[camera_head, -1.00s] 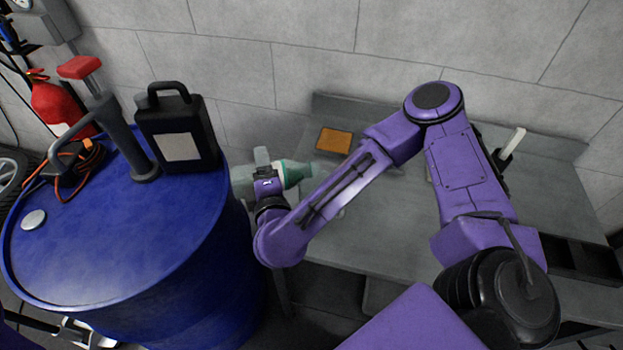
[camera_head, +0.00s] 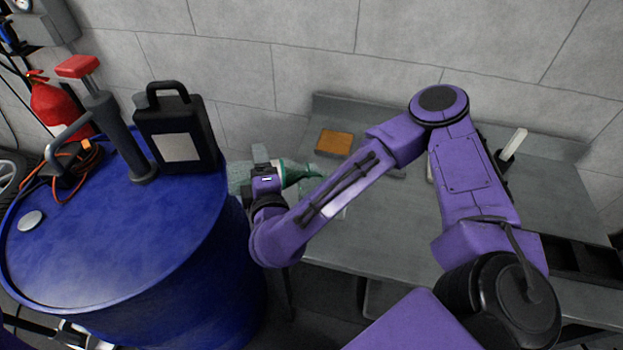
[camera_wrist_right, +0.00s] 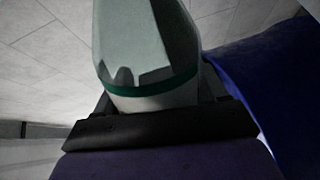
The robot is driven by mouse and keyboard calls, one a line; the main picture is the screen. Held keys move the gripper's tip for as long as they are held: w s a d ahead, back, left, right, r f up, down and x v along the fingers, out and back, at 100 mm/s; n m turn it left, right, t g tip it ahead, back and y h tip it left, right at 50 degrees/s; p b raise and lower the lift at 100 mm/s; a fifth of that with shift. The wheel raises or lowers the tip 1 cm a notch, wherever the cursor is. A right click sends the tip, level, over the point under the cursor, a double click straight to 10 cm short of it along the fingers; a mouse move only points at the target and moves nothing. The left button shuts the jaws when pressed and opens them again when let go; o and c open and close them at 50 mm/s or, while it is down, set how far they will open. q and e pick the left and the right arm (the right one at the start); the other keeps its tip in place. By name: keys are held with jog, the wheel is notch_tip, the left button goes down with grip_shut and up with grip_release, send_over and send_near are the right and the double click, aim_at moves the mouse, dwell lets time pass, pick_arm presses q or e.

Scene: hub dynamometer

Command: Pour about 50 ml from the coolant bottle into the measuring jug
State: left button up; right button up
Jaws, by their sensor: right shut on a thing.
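The coolant bottle (camera_wrist_right: 150,50) is pale and translucent with a dark green band. It fills the middle of the right wrist view, held between the fingers. In the head view the bottle (camera_head: 240,172) lies tipped far over, near horizontal, with its green part (camera_head: 290,175) toward the right, over the bench's left end. My right gripper (camera_head: 263,165) is shut on it beside the drum. I cannot make out the measuring jug clearly; my right forearm covers much of the bench there. Whether liquid is flowing cannot be seen. My left gripper is not in view.
A blue drum (camera_head: 110,240) stands at left, carrying a black jerrycan (camera_head: 178,130), a hand pump (camera_head: 120,130) and an orange cable (camera_head: 80,165). The grey bench (camera_head: 390,235) has an orange block (camera_head: 334,143) at its back. A block wall (camera_head: 330,50) rises behind.

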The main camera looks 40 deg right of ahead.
jog(key=shift+a, duration=0.3)
jog(key=shift+a+f, duration=0.1)
jog(key=shift+a, duration=0.15)
jog(key=shift+w, duration=0.1)
jog(key=shift+a+r, duration=0.2)
dwell(0.4)
jog(key=shift+w+r+m+b, duration=0.25)
jog(key=shift+r+m+b, duration=0.05)
jog(key=shift+m+b, duration=0.1)
dwell(1.9)
